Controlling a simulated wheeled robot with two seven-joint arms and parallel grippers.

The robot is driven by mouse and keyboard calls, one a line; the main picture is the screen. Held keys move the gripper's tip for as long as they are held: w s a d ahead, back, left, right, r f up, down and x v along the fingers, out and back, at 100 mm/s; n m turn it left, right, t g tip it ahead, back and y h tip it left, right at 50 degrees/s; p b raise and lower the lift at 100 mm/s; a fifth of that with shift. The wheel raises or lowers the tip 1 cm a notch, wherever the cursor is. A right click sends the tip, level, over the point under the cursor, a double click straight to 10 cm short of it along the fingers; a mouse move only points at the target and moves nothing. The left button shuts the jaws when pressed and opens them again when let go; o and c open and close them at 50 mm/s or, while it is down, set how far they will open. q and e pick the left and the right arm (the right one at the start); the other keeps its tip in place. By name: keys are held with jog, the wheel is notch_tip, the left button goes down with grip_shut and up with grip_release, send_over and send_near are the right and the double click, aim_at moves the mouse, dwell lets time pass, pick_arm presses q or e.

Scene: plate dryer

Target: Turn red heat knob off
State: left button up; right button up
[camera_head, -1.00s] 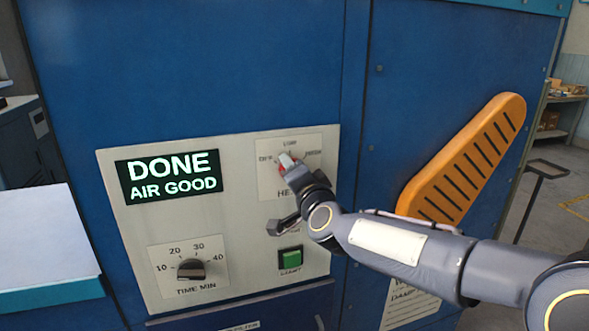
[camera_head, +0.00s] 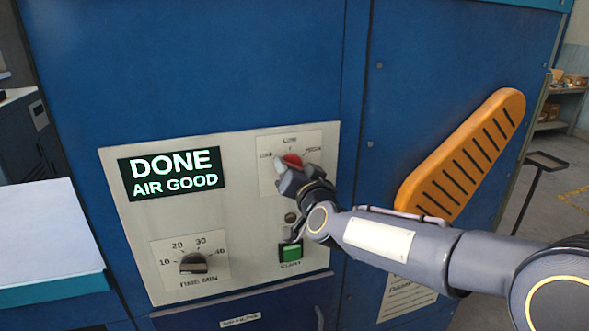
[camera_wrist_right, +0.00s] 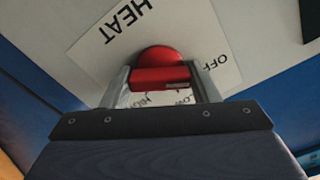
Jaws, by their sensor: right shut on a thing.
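The red heat knob (camera_head: 292,160) is on a white label plate in the upper right of the control panel. My right gripper (camera_head: 283,172) is at the knob and partly covers it in the head view. In the right wrist view my right gripper (camera_wrist_right: 165,86) has one finger on each side of the red knob (camera_wrist_right: 160,57) and is shut on its raised grip. The OFF mark (camera_wrist_right: 210,62) is beside the knob's right side there. The knob's exact pointer setting is hard to read. My left gripper is not in view.
The lit display (camera_head: 172,174) reads DONE, AIR GOOD. A black time knob (camera_head: 194,263) is at the lower left of the panel. A green start button (camera_head: 290,252) sits just below my right wrist. An orange slotted handle (camera_head: 463,155) stands out at the right.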

jog(key=shift+f, duration=0.2)
jog(key=o, duration=1)
jog(key=shift+r, duration=0.1)
jog(key=b+v, duration=0.1)
jog(key=v, duration=0.7)
